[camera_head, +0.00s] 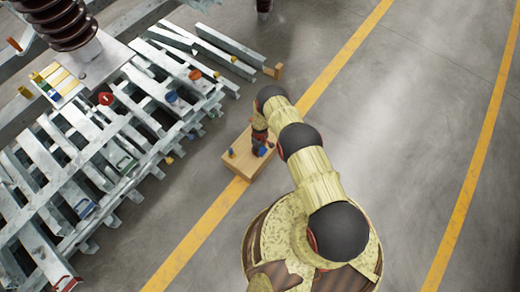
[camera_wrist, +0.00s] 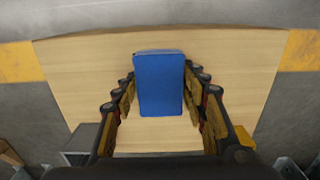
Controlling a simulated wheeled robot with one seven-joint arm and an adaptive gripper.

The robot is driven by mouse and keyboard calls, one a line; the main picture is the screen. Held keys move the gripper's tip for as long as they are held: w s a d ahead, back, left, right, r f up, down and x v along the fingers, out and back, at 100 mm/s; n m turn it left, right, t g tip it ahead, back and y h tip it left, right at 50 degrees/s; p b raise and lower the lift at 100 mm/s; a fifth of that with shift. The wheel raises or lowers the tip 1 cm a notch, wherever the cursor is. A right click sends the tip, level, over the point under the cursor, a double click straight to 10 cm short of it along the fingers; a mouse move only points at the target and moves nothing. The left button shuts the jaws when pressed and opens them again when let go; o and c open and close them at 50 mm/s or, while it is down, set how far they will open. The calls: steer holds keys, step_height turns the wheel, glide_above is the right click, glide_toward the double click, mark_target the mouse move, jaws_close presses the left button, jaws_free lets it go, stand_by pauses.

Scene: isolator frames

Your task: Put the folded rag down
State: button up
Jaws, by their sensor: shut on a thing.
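The folded rag is a blue rectangular block (camera_wrist: 159,90) in the middle of the wrist view. My gripper (camera_wrist: 161,78) is shut on it, with a dark and yellow-brown finger along each side. Behind the rag is the pale wooden top (camera_wrist: 75,65) of a box. In the head view, the box (camera_head: 242,171) stands on the floor across a yellow line. My gripper (camera_head: 262,145) is over its right part, and the blue rag (camera_head: 262,152) shows small beneath it. I cannot tell whether the rag touches the wood.
A dark ribbed insulator (camera_head: 62,22) stands at the upper left. The floor to the right is clear.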

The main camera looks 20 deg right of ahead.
steer(key=shift+s+f, duration=0.1)
steer(key=shift+f, duration=0.2)
steer(key=o, duration=1.2)
steer(key=shift+f, duration=0.15)
